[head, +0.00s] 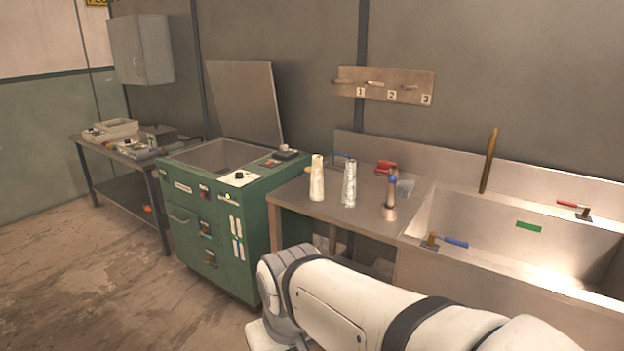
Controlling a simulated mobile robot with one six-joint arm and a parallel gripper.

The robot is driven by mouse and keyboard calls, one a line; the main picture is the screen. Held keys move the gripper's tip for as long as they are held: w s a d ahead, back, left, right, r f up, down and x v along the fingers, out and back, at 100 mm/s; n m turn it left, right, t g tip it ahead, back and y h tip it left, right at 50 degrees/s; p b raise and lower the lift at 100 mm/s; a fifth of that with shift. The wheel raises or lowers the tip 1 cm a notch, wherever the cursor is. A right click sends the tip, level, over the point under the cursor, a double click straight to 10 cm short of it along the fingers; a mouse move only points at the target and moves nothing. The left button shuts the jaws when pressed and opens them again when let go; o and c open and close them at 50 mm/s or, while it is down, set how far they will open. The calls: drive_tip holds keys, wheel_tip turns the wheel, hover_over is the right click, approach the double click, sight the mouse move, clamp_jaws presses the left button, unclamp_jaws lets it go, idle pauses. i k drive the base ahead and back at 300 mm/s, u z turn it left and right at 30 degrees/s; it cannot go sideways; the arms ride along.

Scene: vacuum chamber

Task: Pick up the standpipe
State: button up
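A tall brass-coloured pipe (489,161), which looks like the standpipe, stands slightly tilted at the back left of the steel sink (450,208). Its upper part rises above the sink's back ledge, and I cannot tell what its lower end rests on. My white arm crosses the bottom of the head view, in front of the sink and bench and well apart from the pipe. My gripper is not visible; only arm links show.
Blue-handled (453,241) and red-handled (572,205) valves sit on the sink rim.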

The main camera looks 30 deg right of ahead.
sight(393, 170)
drive_tip(key=z, duration=0.65)
drive_tip(key=i, duration=1.1)
drive_tip(key=z, duration=1.2)
drive_tip(key=i, duration=0.35)
drive_tip(key=z, duration=0.05)
drive_tip(key=k, duration=0.8)
drive_tip(key=z, duration=0.15)
drive_tip(key=i, duration=0.85)
drive_tip(key=u, duration=0.05)
